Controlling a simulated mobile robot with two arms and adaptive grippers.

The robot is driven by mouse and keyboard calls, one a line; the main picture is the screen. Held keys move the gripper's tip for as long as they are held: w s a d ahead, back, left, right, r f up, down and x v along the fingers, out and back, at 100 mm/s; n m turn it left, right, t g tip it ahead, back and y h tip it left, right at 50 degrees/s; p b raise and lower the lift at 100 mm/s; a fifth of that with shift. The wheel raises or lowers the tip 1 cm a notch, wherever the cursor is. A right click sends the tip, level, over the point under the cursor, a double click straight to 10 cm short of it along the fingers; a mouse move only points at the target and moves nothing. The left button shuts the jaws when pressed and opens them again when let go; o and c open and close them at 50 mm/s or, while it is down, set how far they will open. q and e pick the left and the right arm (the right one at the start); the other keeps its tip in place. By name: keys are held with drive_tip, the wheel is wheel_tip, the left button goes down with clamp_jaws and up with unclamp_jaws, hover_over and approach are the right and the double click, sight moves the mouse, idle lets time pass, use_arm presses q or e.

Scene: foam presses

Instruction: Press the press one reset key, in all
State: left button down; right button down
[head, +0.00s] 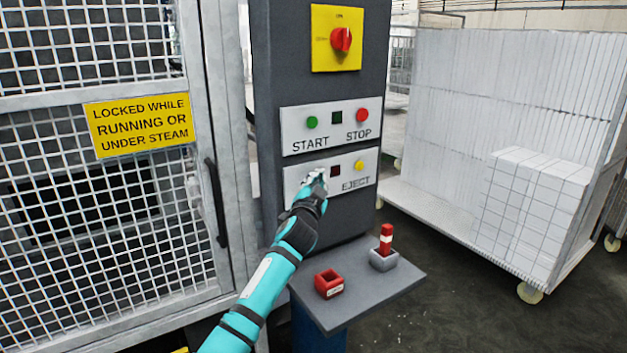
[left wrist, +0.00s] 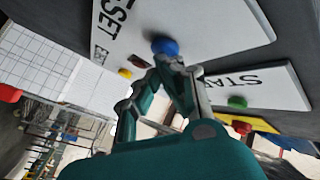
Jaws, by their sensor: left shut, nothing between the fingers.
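The lower white plate (head: 344,166) on the dark control column carries a yellow button (head: 359,166) marked EJECT. My left gripper (head: 316,178) is in front of the left part of this plate and hides the reset key in the head view. In the left wrist view, the blue key (left wrist: 165,46) sits on the plate marked RESET (left wrist: 215,22). My left gripper (left wrist: 172,62) is shut and empty, with its fingertips right at the blue key. I cannot tell whether they touch it. My right gripper is not in view.
The upper plate has a green START button (head: 312,122) and a red STOP button (head: 363,115). A red rotary switch (head: 341,39) is above. A small shelf (head: 357,295) holds a red box (head: 329,284) and a grey holder (head: 384,260). A mesh door (head: 100,230) stands left.

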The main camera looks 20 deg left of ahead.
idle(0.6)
use_arm(q)
drive_tip(key=shift+s+d, duration=0.45)
drive_tip(key=shift+d, duration=0.05)
drive_tip(key=s+d, duration=0.1)
drive_tip(key=d, duration=0.1)
drive_tip(key=s+d, duration=0.2)
drive_tip(key=shift+p, duration=0.3)
idle(0.7)
